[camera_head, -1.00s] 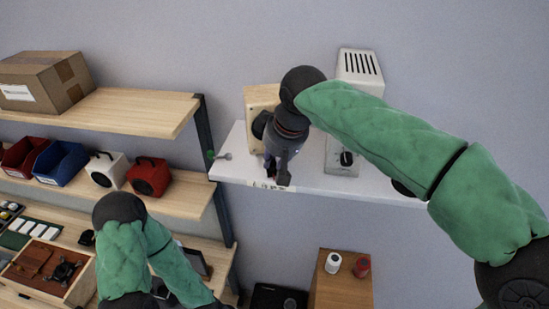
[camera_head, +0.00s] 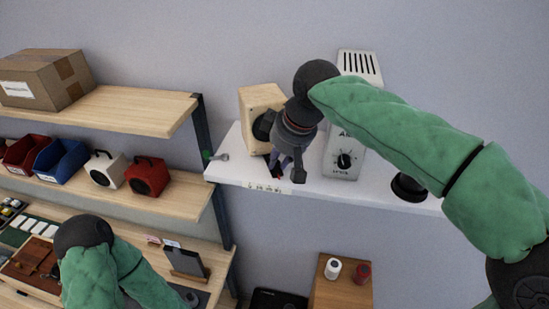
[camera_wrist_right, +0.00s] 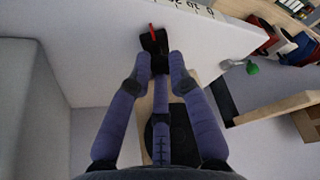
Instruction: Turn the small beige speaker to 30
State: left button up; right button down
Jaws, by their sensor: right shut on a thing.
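The small beige speaker (camera_head: 258,101) stands on the left part of the white shelf (camera_head: 232,170), its dark round cone turned towards the front right and partly behind my right arm. A black pointer piece with a red mark (camera_wrist_right: 154,40) sits low in front of the speaker, over the shelf's front edge. My right gripper (camera_head: 287,176) is shut on this pointer piece; the wrist view shows both fingertips (camera_wrist_right: 160,72) against it. A printed number scale (camera_head: 266,188) runs along the shelf edge, too small to read fully. My left gripper is out of view.
A white slotted box (camera_head: 361,66) and a white dial box (camera_head: 344,160) stand right of the speaker. A black round knob (camera_head: 408,187) is farther right. A wooden rack (camera_head: 150,112) with bins and a cardboard box (camera_head: 45,78) stands left.

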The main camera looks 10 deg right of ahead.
jog(key=c, duration=1.1)
grip_release()
jog(key=shift+f, duration=0.1)
jog(key=shift+c, duration=0.2)
jog(key=v, duration=1.2)
jog(key=shift+w, duration=0.1)
